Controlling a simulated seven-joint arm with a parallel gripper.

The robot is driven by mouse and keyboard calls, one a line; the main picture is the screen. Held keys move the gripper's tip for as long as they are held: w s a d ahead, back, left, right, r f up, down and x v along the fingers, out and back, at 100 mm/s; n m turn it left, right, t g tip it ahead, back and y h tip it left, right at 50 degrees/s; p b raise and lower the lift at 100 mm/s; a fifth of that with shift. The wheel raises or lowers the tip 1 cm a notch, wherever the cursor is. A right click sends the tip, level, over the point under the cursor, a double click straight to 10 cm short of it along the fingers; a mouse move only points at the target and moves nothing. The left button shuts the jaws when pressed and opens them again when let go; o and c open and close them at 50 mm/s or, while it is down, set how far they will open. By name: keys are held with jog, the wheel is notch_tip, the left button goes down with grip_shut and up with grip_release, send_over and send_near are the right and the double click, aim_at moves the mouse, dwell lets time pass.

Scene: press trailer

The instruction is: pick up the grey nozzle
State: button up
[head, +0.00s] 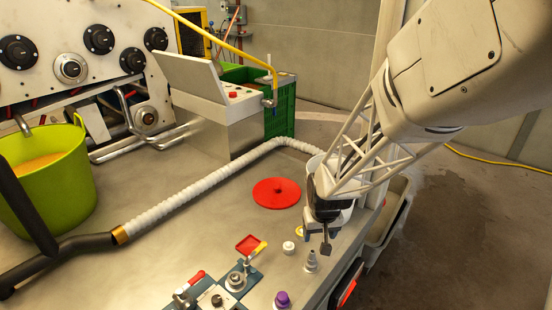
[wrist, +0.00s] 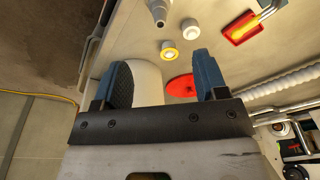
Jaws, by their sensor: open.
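The grey nozzle (head: 311,262) stands upright on the metal bench near its right edge, a stepped piece with a narrow top. It also shows at the top of the wrist view (wrist: 158,10), cut by the frame edge. My gripper (head: 317,243) is open and empty, above the bench and close to the nozzle in the head picture. In the wrist view my blue-padded fingers (wrist: 163,72) are spread apart, and the nozzle lies beyond their tips, not between them.
A white container (head: 347,212) stands behind my gripper. A red disc (head: 277,193), a white cap (head: 289,247), a purple-topped piece (head: 282,300), a red tray (head: 247,244) and a valve fixture (head: 236,282) are nearby. A ribbed white hose (head: 200,197) crosses the bench.

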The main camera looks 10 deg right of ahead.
send_over(312, 258)
notch_tip(312, 258, down, 10)
jog(key=shift+r, duration=0.1)
jog(key=shift+w+f, duration=0.2)
jog(key=shift+f, duration=1.2)
jog(key=shift+f, duration=0.15)
jog(key=shift+w+d+f, duration=0.1)
jog(key=shift+w+f, duration=0.1)
jog(key=shift+f, duration=1.05)
jog(key=shift+w+f, duration=0.15)
jog(key=shift+f, duration=1.05)
jog(key=c, duration=1)
jog(key=shift+c, duration=0.2)
